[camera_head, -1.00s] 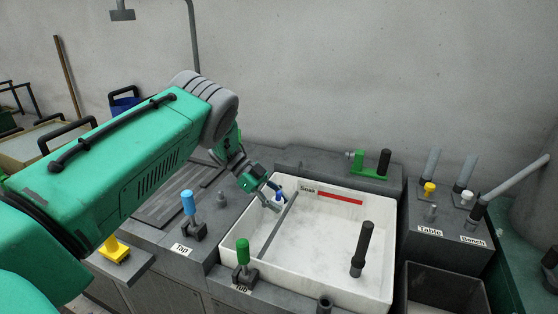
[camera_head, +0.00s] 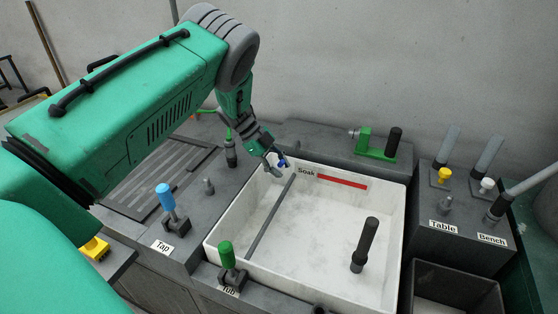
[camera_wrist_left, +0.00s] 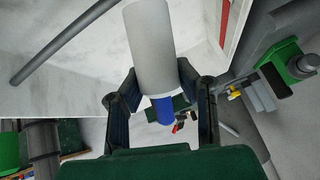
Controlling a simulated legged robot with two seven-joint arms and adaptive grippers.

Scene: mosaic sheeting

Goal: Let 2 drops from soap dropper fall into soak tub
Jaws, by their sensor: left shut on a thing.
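My left gripper (camera_head: 272,160) is over the back left corner of the white soak tub (camera_head: 398,225), by its "Soak" label. It is shut on the soap dropper, which shows as a small grey and blue piece (camera_head: 283,163). In the left wrist view the dropper has a pale grey cylinder (camera_wrist_left: 150,45) and a blue part (camera_wrist_left: 157,109) between the two fingers of the gripper (camera_wrist_left: 160,95). The cylinder points out over the tub's white inside (camera_wrist_left: 75,75). No falling drop can be made out. My right gripper is not in view.
A grey rod (camera_head: 270,217) crosses the tub's left side, and a dark upright handle (camera_head: 365,245) stands at its right. Blue (camera_head: 165,198) and green (camera_head: 227,255) levers stand left of and in front of the tub. A green fitting (camera_head: 378,144) sits behind it.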

